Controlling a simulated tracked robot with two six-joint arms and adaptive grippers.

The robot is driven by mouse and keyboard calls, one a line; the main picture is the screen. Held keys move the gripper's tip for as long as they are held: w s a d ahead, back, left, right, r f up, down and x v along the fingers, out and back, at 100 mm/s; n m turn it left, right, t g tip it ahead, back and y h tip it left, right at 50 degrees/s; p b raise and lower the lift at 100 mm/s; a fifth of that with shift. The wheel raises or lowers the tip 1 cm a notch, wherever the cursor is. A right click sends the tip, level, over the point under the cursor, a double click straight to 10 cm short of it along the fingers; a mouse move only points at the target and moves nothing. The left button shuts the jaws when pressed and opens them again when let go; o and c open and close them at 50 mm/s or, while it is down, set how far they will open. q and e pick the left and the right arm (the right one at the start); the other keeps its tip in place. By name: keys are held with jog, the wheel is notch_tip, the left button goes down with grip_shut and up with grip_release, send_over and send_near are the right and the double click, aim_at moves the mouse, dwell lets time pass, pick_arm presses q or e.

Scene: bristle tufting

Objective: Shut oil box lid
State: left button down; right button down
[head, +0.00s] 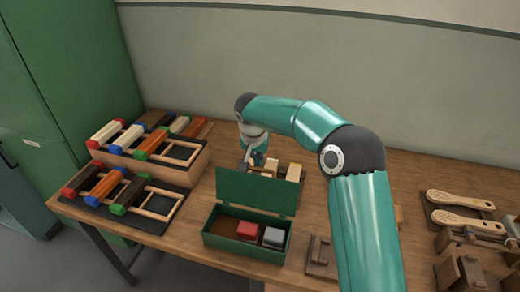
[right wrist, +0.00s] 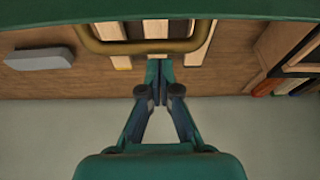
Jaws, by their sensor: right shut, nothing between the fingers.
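The green oil box (head: 240,249) stands near the front edge of the bench. Its lid (head: 256,191) is raised and stands upright along the back of the box. Inside the box are a red block (head: 247,230) and a grey block (head: 273,236). My right gripper (head: 246,160) is behind the lid at its upper edge, partly hidden. In the right wrist view my right gripper (right wrist: 159,72) is shut and empty, with its fingertips close to a brass-coloured bar (right wrist: 146,46) below a green edge (right wrist: 60,12). Whether they touch is unclear. My left gripper is not in view.
Racks with coloured-end blocks (head: 128,197) stand at the left. Pale wooden blocks (head: 293,173) lie behind the lid. A small wooden piece (head: 320,255) is right of the box. Brushes (head: 460,200) and wooden fixtures lie at the far right. The wall (head: 230,60) is behind.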

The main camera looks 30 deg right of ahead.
jog(key=shift+s+a, duration=0.4)
jog(key=shift+a, duration=0.05)
